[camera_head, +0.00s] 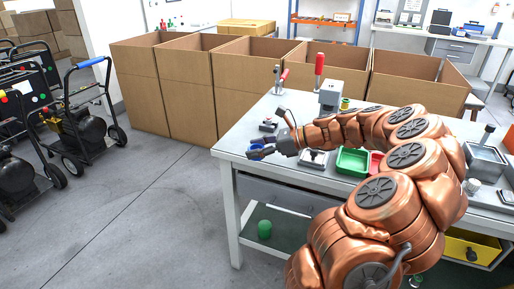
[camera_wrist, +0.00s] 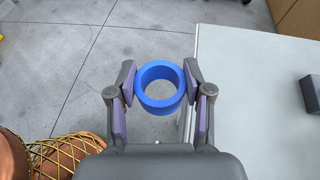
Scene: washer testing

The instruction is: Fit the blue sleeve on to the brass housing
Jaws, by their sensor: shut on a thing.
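The blue sleeve (camera_wrist: 160,104) is a short open ring, held between the two finger pads of my gripper (camera_wrist: 160,86) in the wrist view. My gripper is shut on its sides, and the floor shows through its hole. In the head view my gripper (camera_head: 262,151) is at the left edge of the workbench, with a small bit of blue at its tip. The sleeve is above the table's edge, partly over the floor. I cannot pick out the brass housing for certain; a small yellowish part (camera_head: 345,104) stands by a grey block at the back of the bench.
The workbench (camera_head: 236,146) carries a green tray (camera_head: 352,161), a red tray (camera_head: 376,163), a red-handled clamp (camera_head: 319,70) and a grey block (camera_head: 332,95). Open cardboard boxes (camera_head: 184,95) stand behind it. My arm covers much of the bench.

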